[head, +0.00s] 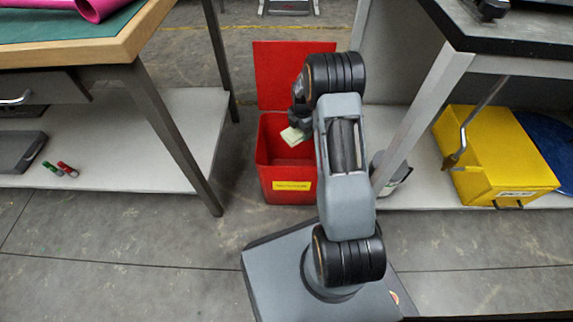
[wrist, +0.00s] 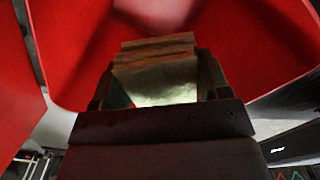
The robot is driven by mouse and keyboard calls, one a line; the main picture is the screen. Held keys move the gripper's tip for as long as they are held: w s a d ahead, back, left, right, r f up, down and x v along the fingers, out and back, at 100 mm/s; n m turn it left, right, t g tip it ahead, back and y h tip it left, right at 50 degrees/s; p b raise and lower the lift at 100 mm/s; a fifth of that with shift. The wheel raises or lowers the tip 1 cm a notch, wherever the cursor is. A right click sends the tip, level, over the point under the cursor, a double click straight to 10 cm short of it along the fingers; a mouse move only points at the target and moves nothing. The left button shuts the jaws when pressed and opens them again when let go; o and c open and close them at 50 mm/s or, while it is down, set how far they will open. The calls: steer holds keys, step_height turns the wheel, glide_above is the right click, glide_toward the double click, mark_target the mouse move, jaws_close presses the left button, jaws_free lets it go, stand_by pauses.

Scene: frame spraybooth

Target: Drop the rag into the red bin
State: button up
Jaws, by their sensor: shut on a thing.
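The red bin (head: 290,190) stands on the floor between two benches, with its red lid (head: 275,75) raised at the back. My gripper (head: 296,128) is over the bin's opening and shut on the pale, folded rag (head: 292,136). In the wrist view the rag (wrist: 155,80) sits between the two fingers of my gripper (wrist: 155,90), with red bin walls (wrist: 255,45) around it. My arm hides the right part of the bin in the head view. I cannot tell exactly how far the rag is below the rim.
A wooden-edged bench (head: 130,45) with a low shelf (head: 110,160) stands at left. A grey-legged bench (head: 425,120) stands at right, with a yellow box (head: 490,160) on its lower shelf. A can (head: 390,175) is close to my arm on the right.

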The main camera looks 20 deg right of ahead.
steer(key=o, duration=1)
steer(key=shift+o, duration=0.2)
steer(key=shift+r, duration=0.15)
step_height(320, 180, up, 14)
steer(key=p, duration=0.5)
steer(key=shift+f+p, duration=0.2)
steer(key=shift+p, duration=0.2)
